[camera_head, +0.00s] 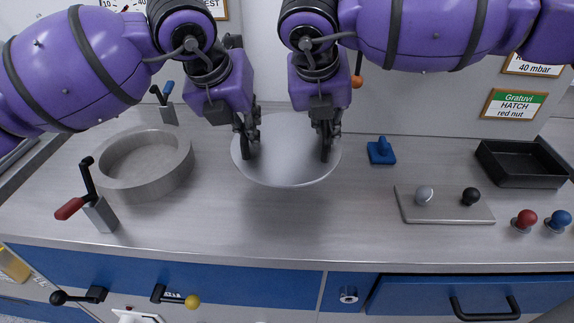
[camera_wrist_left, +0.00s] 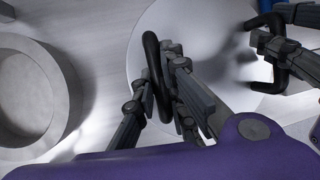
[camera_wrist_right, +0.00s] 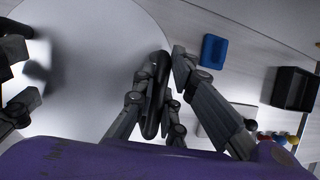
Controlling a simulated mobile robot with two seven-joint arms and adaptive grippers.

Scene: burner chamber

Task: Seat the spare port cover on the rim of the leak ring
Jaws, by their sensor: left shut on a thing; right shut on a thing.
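The spare port cover (camera_head: 287,170) is a pale grey round disc with two black handles. It hangs above the bench between my two grippers, with a shadow on the bench below it. My left gripper (camera_head: 248,145) is shut on its left handle, which shows in the left wrist view (camera_wrist_left: 155,75). My right gripper (camera_head: 326,145) is shut on its right handle, which shows in the right wrist view (camera_wrist_right: 155,95). The leak ring (camera_head: 145,165) is a thick grey ring, open on top, on the bench left of the cover. The cover is apart from the ring.
A red-handled clamp (camera_head: 92,205) stands at the ring's front left and a blue-handled clamp (camera_head: 165,103) behind it. To the right are a blue block (camera_head: 381,151), a plate with two knobs (camera_head: 445,211), a black tray (camera_head: 522,181) and red and blue knobs (camera_head: 525,219). The front middle is clear.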

